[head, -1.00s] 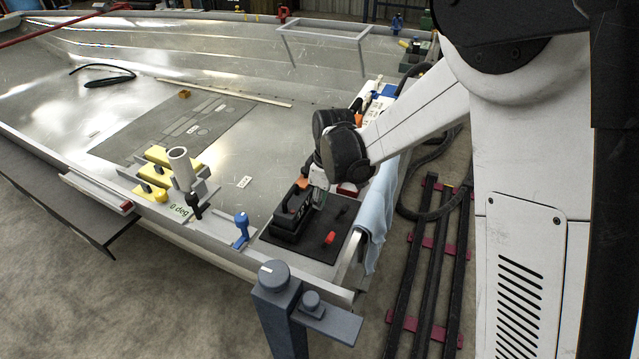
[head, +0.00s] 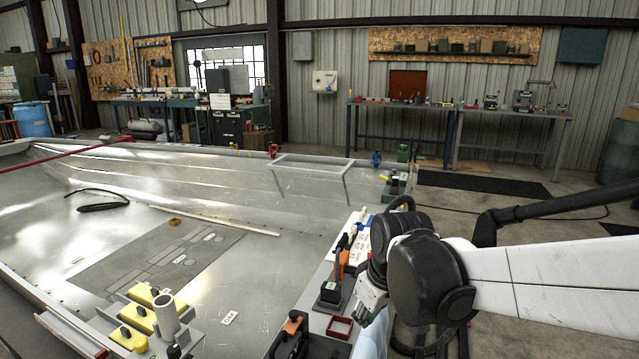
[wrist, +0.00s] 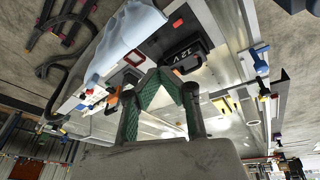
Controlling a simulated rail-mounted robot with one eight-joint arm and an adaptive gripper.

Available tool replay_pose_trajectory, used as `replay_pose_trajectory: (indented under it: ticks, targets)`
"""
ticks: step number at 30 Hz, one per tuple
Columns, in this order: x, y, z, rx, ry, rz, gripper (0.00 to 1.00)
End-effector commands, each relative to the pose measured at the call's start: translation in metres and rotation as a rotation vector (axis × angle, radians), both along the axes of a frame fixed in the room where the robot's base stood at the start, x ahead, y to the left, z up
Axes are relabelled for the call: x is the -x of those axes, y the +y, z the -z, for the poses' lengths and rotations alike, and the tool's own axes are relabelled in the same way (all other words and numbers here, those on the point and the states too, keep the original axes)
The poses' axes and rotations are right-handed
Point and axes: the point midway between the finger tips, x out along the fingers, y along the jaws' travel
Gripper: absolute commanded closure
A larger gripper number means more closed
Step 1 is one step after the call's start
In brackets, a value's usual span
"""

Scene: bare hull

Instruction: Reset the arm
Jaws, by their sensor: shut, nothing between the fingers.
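My arm reaches in from the right in the head view, its white link and dark wrist joints above the near right edge of the hull (head: 225,190). My gripper (head: 368,305) hangs below the wrist, partly hidden by it. In the wrist view my gripper's green-padded fingers (wrist: 158,73) lean together at the tips, with nothing held. Beyond them a black 12V battery (wrist: 184,58) sits on a dark mat, apart from the fingers.
Near the wrist are a red square tray (head: 341,327) and a black and orange tool (head: 334,285). Yellow blocks (head: 140,318) and a grey tube (head: 165,312) stand at left. A light blue cloth (wrist: 125,32) drapes over the edge. The hull floor is largely clear.

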Motion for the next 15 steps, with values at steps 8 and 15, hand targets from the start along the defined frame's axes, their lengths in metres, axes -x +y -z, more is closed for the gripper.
replay_pose_trajectory:
  ticks: [8, 15]
  targets:
    - [0.05, -0.041, -0.051, -0.049, -0.077, 0.201, 1.0]
    - [0.094, -0.07, -0.079, -0.098, -0.147, 0.37, 1.0]
